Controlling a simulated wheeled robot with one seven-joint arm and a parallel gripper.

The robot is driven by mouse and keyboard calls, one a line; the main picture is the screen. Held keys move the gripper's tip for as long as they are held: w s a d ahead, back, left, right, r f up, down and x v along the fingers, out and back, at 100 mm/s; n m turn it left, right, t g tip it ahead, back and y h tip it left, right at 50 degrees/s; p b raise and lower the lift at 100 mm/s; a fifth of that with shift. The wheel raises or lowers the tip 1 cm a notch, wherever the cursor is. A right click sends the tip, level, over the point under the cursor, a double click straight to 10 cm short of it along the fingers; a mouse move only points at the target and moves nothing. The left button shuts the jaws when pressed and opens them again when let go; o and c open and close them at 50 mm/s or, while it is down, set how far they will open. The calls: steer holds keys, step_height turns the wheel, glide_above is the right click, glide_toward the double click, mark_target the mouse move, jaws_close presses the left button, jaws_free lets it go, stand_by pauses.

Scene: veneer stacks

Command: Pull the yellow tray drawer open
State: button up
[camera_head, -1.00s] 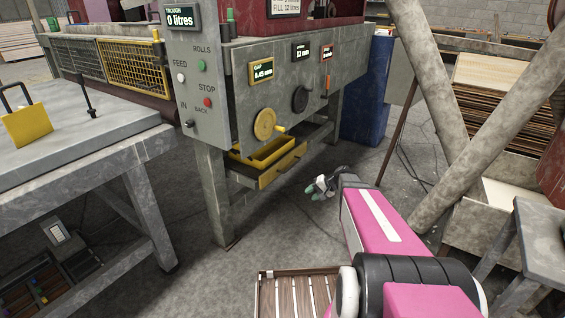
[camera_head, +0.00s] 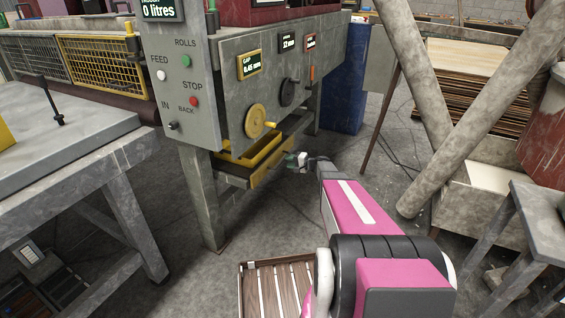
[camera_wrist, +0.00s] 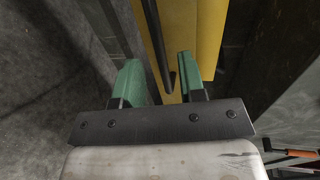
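The yellow tray drawer (camera_head: 267,166) sits low under the grey machine, below the yellow handwheel, with its front facing my arm. In the wrist view its yellow surface (camera_wrist: 207,35) fills the upper middle, and a dark handle bar (camera_wrist: 155,45) runs along it. My gripper (camera_head: 294,161) is at the right end of the drawer front in the head view. In the wrist view my gripper (camera_wrist: 161,80) has its two green fingers apart, with the lower end of the bar between them. I cannot tell whether either finger touches the bar.
The yellow handwheel (camera_head: 255,121) and the control panel (camera_head: 179,85) are above the drawer. A grey machine leg (camera_head: 203,200) stands left of it. A slatted wooden thing (camera_head: 275,290) lies low in front.

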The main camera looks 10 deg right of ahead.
mark_target(283, 160)
steer(key=shift+x, duration=2.15)
jaws_close()
steer(key=f+v, duration=0.3)
steer(key=v, duration=1.4)
steer(key=d+f+v, duration=0.1)
steer(key=f+v, duration=0.3)
steer(key=v, duration=1.2)
steer(key=shift+s+d, duration=0.4)
steer(key=shift+s, duration=0.2)
steer(key=shift+r, duration=0.1)
jaws_free()
